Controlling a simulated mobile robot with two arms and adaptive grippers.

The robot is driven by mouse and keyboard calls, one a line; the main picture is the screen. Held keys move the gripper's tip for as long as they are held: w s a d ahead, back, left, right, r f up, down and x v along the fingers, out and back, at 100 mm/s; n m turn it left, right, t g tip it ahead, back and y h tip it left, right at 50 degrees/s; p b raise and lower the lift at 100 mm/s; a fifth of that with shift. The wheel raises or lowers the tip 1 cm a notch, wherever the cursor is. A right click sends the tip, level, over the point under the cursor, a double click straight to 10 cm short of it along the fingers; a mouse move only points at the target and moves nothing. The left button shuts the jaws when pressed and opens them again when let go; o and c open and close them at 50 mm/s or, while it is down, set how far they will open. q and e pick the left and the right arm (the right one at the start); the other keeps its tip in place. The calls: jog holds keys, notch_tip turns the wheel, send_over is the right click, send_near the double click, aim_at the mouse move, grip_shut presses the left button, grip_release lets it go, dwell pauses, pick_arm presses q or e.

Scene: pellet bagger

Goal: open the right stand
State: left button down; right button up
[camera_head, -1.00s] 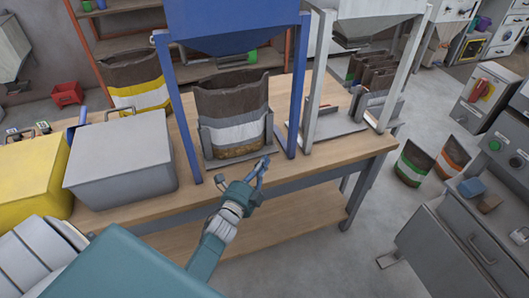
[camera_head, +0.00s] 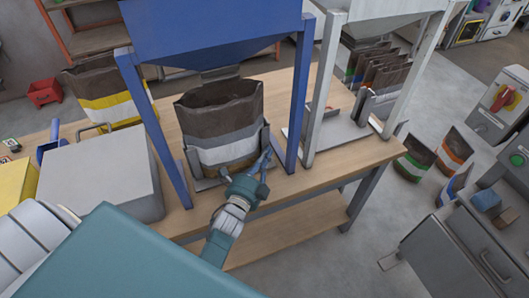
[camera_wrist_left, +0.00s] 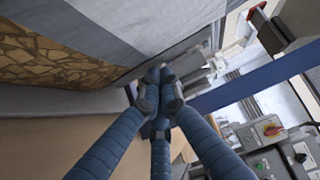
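A brown, grey and white bag (camera_head: 220,118) stands open-topped under the blue hopper (camera_head: 210,30), between the grey side plates of a stand. The stand's right plate (camera_head: 266,138) is upright against the bag's right side. My left gripper (camera_head: 264,162) is at this plate, with its blue fingers pointing at its front edge. In the left wrist view the fingertips (camera_wrist_left: 160,98) are close together beside the plate's grey edge and the bag (camera_wrist_left: 55,55). Whether the plate is between them cannot be told. My right gripper is out of view.
Blue posts (camera_head: 301,95) flank the bag. A white hopper frame (camera_head: 322,95) with another stand is to the right. The table front (camera_head: 300,188) is bare.

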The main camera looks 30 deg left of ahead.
pick_arm(q)
jog(key=shift+s+d, duration=0.1)
jog(key=shift+d, duration=0.05)
jog(key=w+a+b, duration=0.1)
jog(key=w+a, duration=0.1)
jog(key=a, duration=0.1)
jog(key=w+a+b, duration=0.1)
jog(key=w+a, duration=0.2)
jog(key=w+a+b, duration=0.2)
jog(key=w+a, duration=0.1)
jog(key=shift+w+a+f, duration=0.1)
jog(key=shift+w+a, duration=0.05)
jog(key=shift+a, duration=0.25)
jog(key=shift+w+a, duration=0.1)
jog(key=shift+a, duration=0.05)
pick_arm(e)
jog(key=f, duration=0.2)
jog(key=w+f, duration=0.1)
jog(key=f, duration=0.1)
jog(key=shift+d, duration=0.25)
